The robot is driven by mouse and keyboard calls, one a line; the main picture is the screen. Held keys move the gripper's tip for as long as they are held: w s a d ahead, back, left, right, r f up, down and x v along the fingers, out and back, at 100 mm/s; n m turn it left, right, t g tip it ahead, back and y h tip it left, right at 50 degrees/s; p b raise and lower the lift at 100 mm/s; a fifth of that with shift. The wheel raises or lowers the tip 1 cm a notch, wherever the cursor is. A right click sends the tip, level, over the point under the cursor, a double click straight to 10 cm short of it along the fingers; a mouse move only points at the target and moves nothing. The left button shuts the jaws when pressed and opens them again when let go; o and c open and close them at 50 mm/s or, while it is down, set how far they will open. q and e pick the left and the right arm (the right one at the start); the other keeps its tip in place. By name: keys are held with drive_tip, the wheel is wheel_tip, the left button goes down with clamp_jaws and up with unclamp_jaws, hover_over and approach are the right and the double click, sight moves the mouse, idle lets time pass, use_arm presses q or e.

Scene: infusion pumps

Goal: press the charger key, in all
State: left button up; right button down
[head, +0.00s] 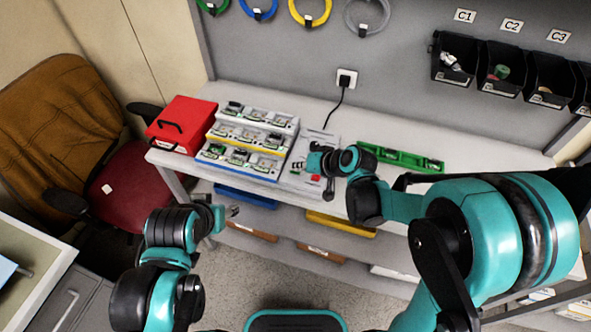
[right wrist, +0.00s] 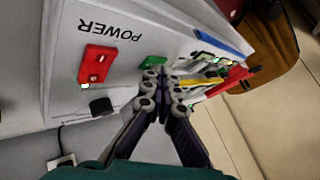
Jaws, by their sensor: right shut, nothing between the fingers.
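The grey charger panel (head: 322,143) stands on the bench right of the stepped rack. In the right wrist view its face (right wrist: 150,30) carries an upside-down POWER label, a red rocker key (right wrist: 97,65) with a small green light at its edge, and a black knob (right wrist: 101,106). A green piece (right wrist: 153,62) lies just past my fingertips. My right gripper (right wrist: 165,74) is shut and empty, its tips close to the green piece; contact cannot be told. In the head view my right gripper (head: 299,163) is over the panel's left part. My left gripper (head: 231,211) hangs in front of the bench, its opening unclear.
The stepped rack (head: 249,137) holds several small devices. A red case (head: 181,125) stands left of it, and a green tray (head: 401,157) lies right of the panel. A black plug and cable (head: 345,80) run from the wall. Black bins (head: 500,70) hang at the upper right.

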sight(299, 173)
drive_tip(key=shift+r+p, duration=0.55)
drive_tip(key=shift+r, duration=0.2)
wheel_tip(299, 173, up, 5)
drive_tip(key=p, duration=0.4)
drive_tip(key=shift+r, duration=0.1)
idle(0.6)
drive_tip(key=shift+d, duration=0.1)
drive_tip(key=s+d+t+h+b, duration=0.1)
drive_tip(key=s+d+h+b, duration=0.5)
drive_tip(key=s+d, duration=1.1)
drive_tip(key=shift+s+f+m+h+b, duration=0.3)
drive_tip(key=shift+s+h+b, duration=0.1)
drive_tip(key=shift+s, duration=0.35)
